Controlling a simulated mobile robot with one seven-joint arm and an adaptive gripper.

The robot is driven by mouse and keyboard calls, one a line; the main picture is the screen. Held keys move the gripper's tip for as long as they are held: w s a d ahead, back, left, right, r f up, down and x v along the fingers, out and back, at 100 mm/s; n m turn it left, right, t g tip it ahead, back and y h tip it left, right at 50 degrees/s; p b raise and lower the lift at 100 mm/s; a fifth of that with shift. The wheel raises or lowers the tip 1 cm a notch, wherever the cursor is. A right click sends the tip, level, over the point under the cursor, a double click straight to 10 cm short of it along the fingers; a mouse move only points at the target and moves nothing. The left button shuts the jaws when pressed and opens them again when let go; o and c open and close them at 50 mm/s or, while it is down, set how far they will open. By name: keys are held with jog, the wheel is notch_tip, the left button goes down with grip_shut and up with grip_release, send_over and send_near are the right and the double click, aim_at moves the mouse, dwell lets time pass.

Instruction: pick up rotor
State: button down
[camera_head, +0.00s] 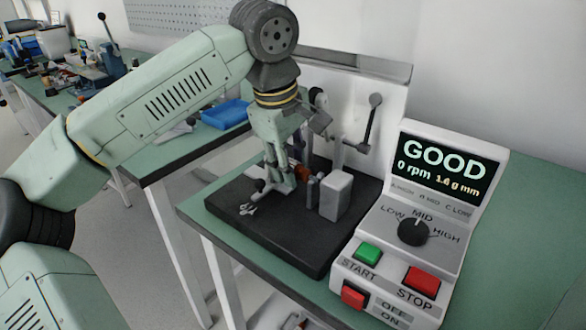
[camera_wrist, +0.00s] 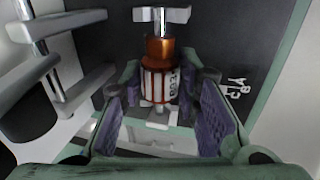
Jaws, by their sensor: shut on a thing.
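The rotor (camera_wrist: 160,80) has a copper-coloured winding and a striped white and red-brown body with a dark mark on it. In the wrist view it lies between the two purple-padded fingers of my gripper (camera_wrist: 166,88), which is shut on it. A pale metal bracket (camera_wrist: 161,15) stands at the rotor's far shaft end. I cannot tell whether the shaft still touches it. In the head view my gripper (camera_head: 277,178) points down over the black base of the test stand (camera_head: 285,235), and only a bit of the copper winding (camera_head: 302,173) shows beside it.
The test console (camera_head: 415,230) stands at the right, its screen reading GOOD, 0 rpm and 1.6 g mm. A grey block (camera_head: 335,196) and an upright lever (camera_head: 371,122) are close to the right of my gripper. A blue tray (camera_head: 226,115) lies on the bench behind.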

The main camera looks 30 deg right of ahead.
aim_at(291, 162)
jog(key=shift+r, duration=0.1)
jog(key=shift+r, duration=0.5)
jog(key=shift+d+v, duration=0.2)
jog(key=shift+v, duration=0.85)
jog(key=s+a+r+b, duration=0.2)
jog(key=s+a+b, duration=0.1)
jog(key=s+a, duration=0.7)
jog(key=shift+s+a, duration=0.25)
jog(key=shift+s, duration=0.8)
jog(key=p+v, duration=0.2)
jog(key=d+p+v, duration=0.1)
jog(key=p+v, duration=0.1)
jog(key=shift+w+r+p, duration=0.2)
jog(key=shift+r+p, duration=0.2)
jog(key=shift+r, duration=0.05)
